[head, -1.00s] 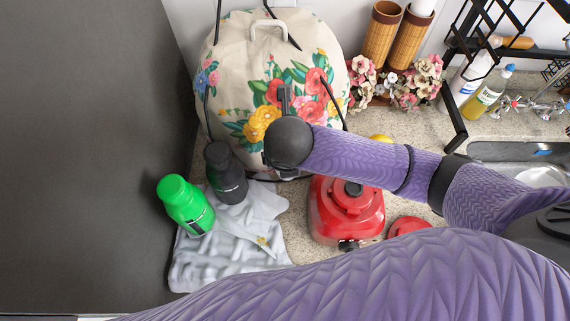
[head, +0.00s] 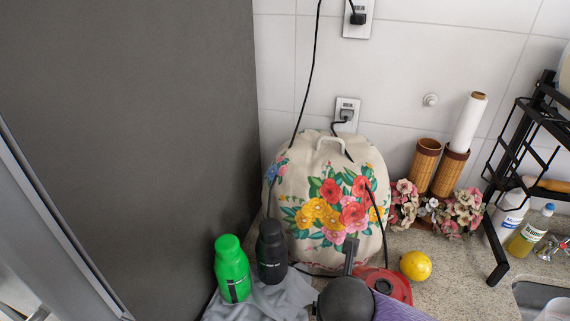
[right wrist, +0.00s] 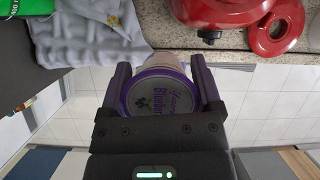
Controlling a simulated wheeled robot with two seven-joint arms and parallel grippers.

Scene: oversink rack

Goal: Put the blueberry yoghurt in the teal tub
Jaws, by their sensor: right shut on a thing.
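The blueberry yoghurt (right wrist: 160,97), a tub with a purple rim and a printed lid, sits between the fingers of my right gripper (right wrist: 161,75) in the right wrist view. The gripper is shut on it, with one finger on each side. The lid faces the wrist camera, and most of the tub's side is hidden. The teal tub shows in neither view. My left gripper is not in view.
A green bottle (head: 232,270) and a black bottle (head: 271,252) stand on a grey cloth (head: 262,301). A flowered cover (head: 318,240), a red appliance (head: 388,285), a lemon (head: 415,265) and a black rack (head: 545,135) are near. A dark panel (head: 150,130) bounds the left.

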